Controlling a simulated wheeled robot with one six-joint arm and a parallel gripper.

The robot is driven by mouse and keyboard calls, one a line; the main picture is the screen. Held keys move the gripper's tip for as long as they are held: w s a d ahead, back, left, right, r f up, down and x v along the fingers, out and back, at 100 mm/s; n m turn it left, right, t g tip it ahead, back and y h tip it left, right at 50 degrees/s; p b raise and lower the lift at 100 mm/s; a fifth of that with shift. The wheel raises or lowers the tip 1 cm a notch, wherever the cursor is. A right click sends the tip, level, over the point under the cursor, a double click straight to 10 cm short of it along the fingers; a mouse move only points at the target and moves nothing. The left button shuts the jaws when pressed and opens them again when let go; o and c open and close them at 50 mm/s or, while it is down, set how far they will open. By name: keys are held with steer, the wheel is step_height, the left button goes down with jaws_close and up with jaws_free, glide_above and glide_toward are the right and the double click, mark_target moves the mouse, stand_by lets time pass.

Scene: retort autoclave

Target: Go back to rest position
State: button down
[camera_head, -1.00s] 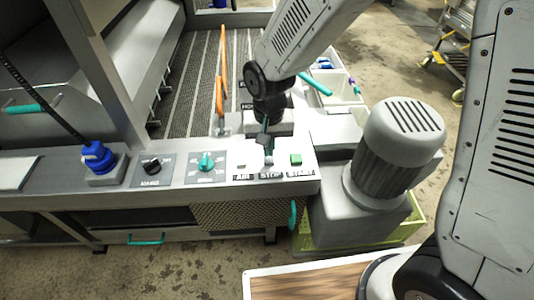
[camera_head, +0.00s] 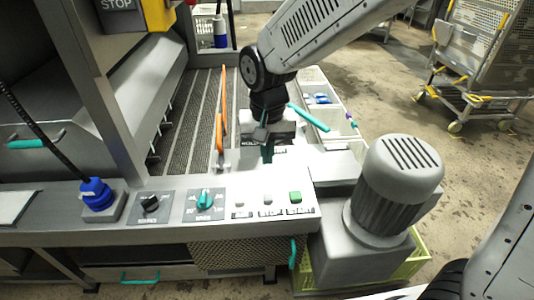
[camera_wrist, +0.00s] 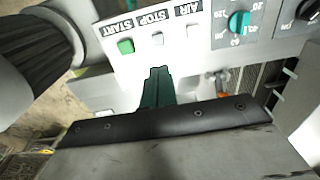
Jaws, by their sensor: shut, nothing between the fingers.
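My gripper (camera_head: 267,152) is above the back part of the control panel (camera_head: 160,210), behind the button row, with its fingers together and nothing between them. In the wrist view the dark green fingers (camera_wrist: 157,85) point toward the panel, apart from the buttons. The green START button (camera_head: 295,196), the STOP button (camera_head: 268,199) and the AIR button (camera_head: 241,202) stand in a row at the panel's right end.
A grey motor (camera_head: 397,180) stands right of the panel. A teal-knobbed dial (camera_head: 204,199), a black dial (camera_head: 150,203) and a blue plug (camera_head: 97,194) lie left of the buttons. An orange lever (camera_head: 220,125) stands behind. A wheeled cage cart (camera_head: 485,50) is far right.

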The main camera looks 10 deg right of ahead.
stand_by(0.4)
steer(key=s+d+r, duration=0.5)
steer(key=s+d, duration=0.5)
steer(key=s+d+r+t, duration=0.1)
steer(key=s+d+r, duration=0.4)
steer(key=s+d, duration=0.5)
steer(key=shift+d+r, duration=0.2)
steer(key=shift+r, duration=0.15)
